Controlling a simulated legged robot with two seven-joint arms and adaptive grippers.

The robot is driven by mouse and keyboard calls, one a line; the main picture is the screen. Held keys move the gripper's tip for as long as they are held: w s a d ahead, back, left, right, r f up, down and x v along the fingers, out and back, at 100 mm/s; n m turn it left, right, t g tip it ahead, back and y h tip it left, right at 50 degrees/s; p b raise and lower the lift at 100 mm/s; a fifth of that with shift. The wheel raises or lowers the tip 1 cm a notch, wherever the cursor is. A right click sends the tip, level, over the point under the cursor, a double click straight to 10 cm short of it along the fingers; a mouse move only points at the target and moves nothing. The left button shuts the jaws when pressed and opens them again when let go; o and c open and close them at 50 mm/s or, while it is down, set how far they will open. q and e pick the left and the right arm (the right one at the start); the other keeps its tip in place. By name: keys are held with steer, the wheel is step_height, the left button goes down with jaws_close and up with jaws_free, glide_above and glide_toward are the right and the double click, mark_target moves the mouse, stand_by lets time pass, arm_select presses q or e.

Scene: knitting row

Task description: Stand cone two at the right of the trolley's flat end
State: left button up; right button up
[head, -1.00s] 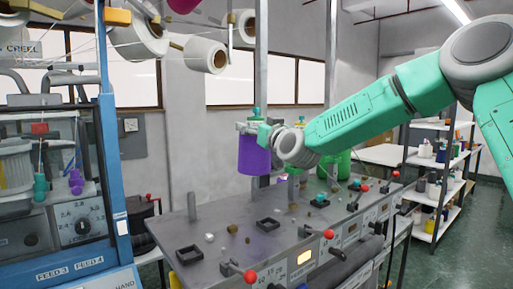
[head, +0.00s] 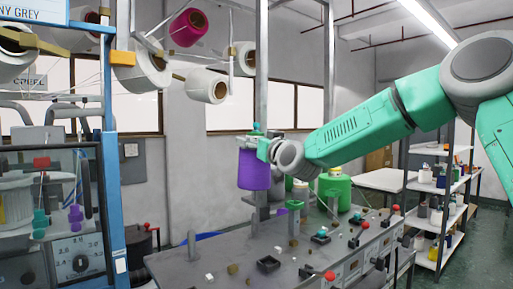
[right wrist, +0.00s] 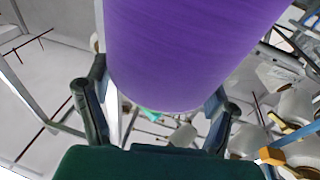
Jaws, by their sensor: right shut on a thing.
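A purple yarn cone (head: 254,170) hangs upright in my right gripper (head: 262,143), above the far left part of the grey bench. The bench's long top (head: 207,262) carries knobs and levers. In the right wrist view the purple cone (right wrist: 190,55) fills the upper middle, between the two dark fingers of the right gripper (right wrist: 155,115). Clear space shows under the cone in the head view. No number can be read on it. I cannot tell for certain which surface is the trolley's flat end. My left gripper is out of view.
A blue-framed machine (head: 115,170) stands at the left. White and magenta cones (head: 188,31) hang above. Posts, small blocks and red-knobbed levers crowd the bench top. A stocked shelf (head: 440,205) stands at the right.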

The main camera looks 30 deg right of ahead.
mark_target(256, 127)
step_height(256, 127, up, 3)
steer(key=shift+r+p, duration=0.1)
steer(key=shift+p, duration=0.7)
step_height(256, 127, up, 3)
steer(key=shift+d+r+p, duration=0.1)
steer(key=shift+p, duration=0.95)
steer(key=shift+r, duration=1.45)
steer(key=shift+f, duration=0.1)
